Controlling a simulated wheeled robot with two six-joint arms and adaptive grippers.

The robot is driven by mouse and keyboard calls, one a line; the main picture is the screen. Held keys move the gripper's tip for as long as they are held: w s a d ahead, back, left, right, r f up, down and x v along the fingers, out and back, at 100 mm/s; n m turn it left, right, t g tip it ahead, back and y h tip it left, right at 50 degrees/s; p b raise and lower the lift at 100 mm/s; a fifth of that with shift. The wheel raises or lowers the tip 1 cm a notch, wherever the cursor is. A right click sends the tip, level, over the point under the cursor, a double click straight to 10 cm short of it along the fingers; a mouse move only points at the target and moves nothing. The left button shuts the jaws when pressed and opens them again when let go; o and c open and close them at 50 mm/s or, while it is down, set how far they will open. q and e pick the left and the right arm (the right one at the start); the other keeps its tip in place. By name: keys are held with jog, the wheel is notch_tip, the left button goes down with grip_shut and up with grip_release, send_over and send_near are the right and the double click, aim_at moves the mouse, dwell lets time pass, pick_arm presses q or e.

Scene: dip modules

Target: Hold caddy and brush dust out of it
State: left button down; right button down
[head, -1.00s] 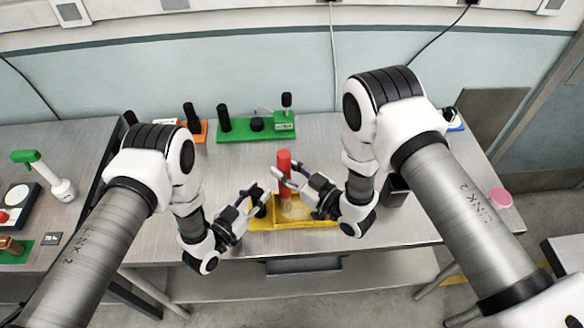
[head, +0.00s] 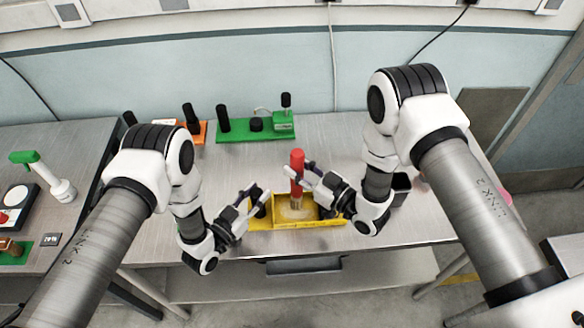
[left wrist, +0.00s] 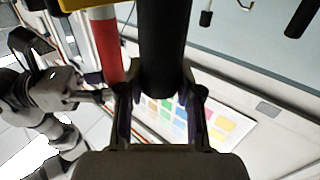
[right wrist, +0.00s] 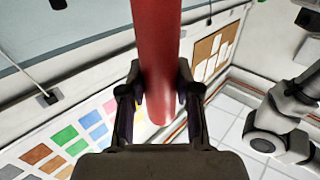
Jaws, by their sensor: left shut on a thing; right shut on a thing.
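The yellow caddy (head: 325,222) sits on the metal table near its front edge. A pale tan patch of dust (head: 284,214) shows on its floor. My left gripper (head: 262,198) is shut on the caddy's black upright handle (head: 259,210), which also fills the jaws in the left wrist view (left wrist: 163,45). My right gripper (head: 304,178) is shut on the red handle of the brush (head: 297,160), seen between the fingers in the right wrist view (right wrist: 157,45). The brush is nearly upright, bristles down over the caddy; I cannot tell whether they touch its floor.
A green stand (head: 240,134) with black posts and an orange stand (head: 200,134) are at the back of the table. A black box (head: 400,187) is right of my right gripper. A side table with a green-topped white tool (head: 55,180) is at left.

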jog(key=shift+d, duration=2)
jog(key=s+a, duration=0.2)
jog(key=a, duration=0.6)
jog(key=shift+d, duration=3.95)
jog(key=s+a, duration=0.1)
jog(key=a, duration=0.6)
jog(key=shift+s+a, duration=0.35)
jog(key=shift+a, duration=0.05)
